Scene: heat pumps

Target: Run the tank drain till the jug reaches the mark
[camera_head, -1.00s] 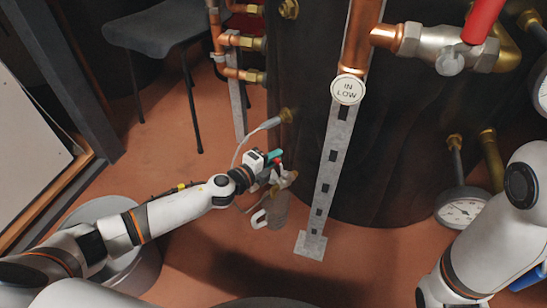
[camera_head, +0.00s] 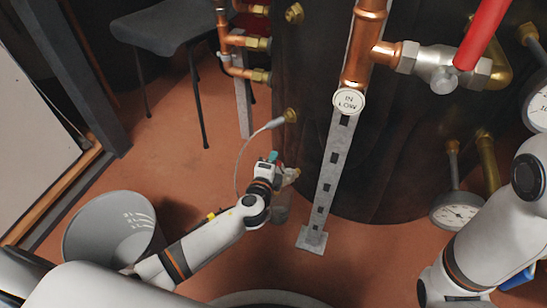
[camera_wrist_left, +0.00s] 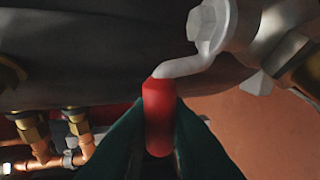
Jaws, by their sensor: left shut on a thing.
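The tank (camera_head: 400,130) is a large dark cylinder. Low on its side is the drain valve (camera_head: 288,176), mostly hidden behind my left gripper (camera_head: 274,163). In the left wrist view the valve (camera_wrist_left: 265,35) is pale metal, with a lever ending in a red grip (camera_wrist_left: 158,115). My left gripper's dark green fingers are shut on that red grip. The jug (camera_head: 281,211) stands on the floor below the valve, largely hidden by my left arm. Its mark and any water level cannot be made out. My right arm shows at the right, but its gripper is out of view.
A grey bucket (camera_head: 88,222) with litre lines stands at left. A perforated metal strut (camera_head: 325,190) stands right of the jug. A thin hose (camera_head: 240,165) hangs from a tank fitting. A gauge (camera_head: 455,214) and a chair (camera_head: 168,30) are nearby. Floor between bucket and chair is clear.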

